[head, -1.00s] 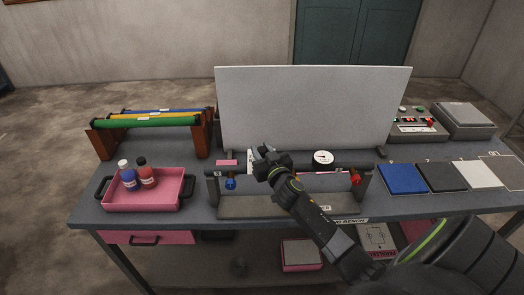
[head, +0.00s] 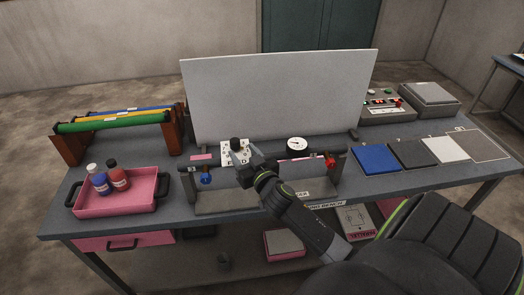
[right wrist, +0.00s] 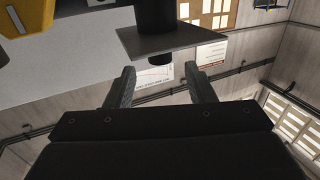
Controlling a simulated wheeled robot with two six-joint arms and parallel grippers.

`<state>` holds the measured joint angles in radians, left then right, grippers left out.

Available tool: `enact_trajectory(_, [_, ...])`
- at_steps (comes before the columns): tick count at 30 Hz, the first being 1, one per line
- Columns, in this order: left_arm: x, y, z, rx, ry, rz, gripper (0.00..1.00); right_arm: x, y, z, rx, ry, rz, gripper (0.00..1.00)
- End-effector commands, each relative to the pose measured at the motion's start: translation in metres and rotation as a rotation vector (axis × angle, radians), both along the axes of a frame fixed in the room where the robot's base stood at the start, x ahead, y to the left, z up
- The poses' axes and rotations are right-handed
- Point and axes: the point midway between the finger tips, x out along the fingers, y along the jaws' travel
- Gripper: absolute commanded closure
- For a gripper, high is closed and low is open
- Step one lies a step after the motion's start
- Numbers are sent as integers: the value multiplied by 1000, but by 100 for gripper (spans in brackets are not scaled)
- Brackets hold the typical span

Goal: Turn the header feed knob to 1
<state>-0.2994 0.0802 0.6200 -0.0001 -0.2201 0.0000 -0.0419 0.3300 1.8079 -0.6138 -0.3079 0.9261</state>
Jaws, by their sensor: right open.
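A white plate with dark markings (head: 227,158) stands at the left part of the header rig on the bench. A dark knob (head: 236,143) shows at its top; its pointer setting is too small to read. My right gripper (head: 248,154) is open and empty, just right of the knob, and covers part of the plate. In the right wrist view, a grey plate (right wrist: 165,42) and a small dark cylinder (right wrist: 160,60) show beyond the open fingers (right wrist: 160,84). I cannot tell whether the fingers touch anything. My left gripper is out of view.
The rig carries a blue valve (head: 206,178), a red valve (head: 330,161) and a gauge (head: 296,145). A white board (head: 275,97) stands behind. A pink tray (head: 144,205) with two bottles is at the left, coloured rolls (head: 110,127) behind it. Flat pads (head: 376,158) lie right.

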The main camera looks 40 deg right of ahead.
Motion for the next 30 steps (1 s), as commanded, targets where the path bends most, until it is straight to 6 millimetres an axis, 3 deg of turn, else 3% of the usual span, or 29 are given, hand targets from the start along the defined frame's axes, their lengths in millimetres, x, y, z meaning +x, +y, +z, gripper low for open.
enact_trajectory(15, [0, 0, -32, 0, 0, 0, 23, -90, 16, -3, 0, 1, -1, 51])
enact_trajectory(21, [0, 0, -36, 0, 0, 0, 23, -105, 19, -1, 0, 0, 0, 51])
enact_trajectory(30, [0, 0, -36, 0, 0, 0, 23, -107, 20, 0, 0, -1, 0, 51])
